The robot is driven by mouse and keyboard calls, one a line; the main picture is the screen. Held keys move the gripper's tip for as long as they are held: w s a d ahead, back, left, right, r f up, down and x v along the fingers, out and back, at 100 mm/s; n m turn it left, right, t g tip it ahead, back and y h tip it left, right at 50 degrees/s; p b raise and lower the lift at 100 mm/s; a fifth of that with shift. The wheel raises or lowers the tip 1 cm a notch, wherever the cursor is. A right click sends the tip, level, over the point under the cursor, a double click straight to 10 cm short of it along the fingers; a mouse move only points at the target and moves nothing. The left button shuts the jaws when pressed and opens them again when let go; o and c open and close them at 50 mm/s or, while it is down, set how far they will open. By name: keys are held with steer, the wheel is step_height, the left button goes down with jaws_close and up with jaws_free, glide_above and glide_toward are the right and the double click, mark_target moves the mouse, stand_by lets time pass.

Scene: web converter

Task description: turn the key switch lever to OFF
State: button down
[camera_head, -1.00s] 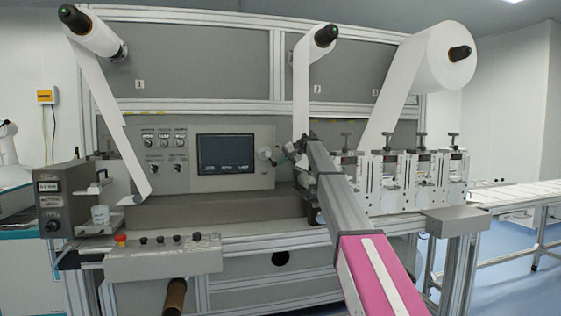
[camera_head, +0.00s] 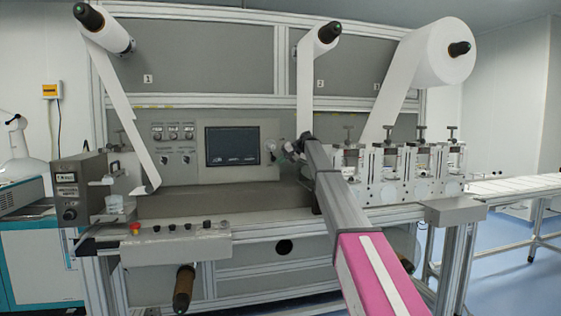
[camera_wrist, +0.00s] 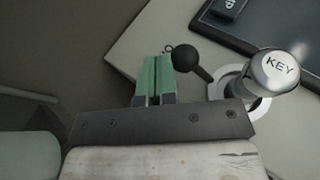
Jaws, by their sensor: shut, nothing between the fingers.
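The key switch (camera_wrist: 275,72) is a silver knob marked KEY in a white ring on the light control panel, at the right of the wrist view. Its lever is a thin rod ending in a black ball (camera_wrist: 186,60), pointing left and slightly up from the knob. My gripper (camera_wrist: 155,62) has its green fingers shut and empty, just left of the ball; I cannot tell whether they touch it. A marking is partly hidden behind the fingertips. In the head view the switch (camera_head: 270,145) is small, right of the screen, with my gripper (camera_head: 284,152) beside it.
The dark screen (camera_head: 231,146) is on the panel left of the switch. A white web (camera_head: 305,85) hangs down close to my gripper. Several roller units (camera_head: 410,172) stand to the right. A grey ledge (camera_head: 225,198) runs below the panel.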

steer(key=shift+s+a+f, duration=0.1)
steer(key=shift+a+f, duration=0.2)
steer(key=shift+a, duration=0.15)
stand_by(0.5)
steer(key=v, duration=1)
steer(key=shift+d+r, duration=0.2)
steer(key=shift+d, duration=0.15)
steer(key=shift+s, duration=0.1)
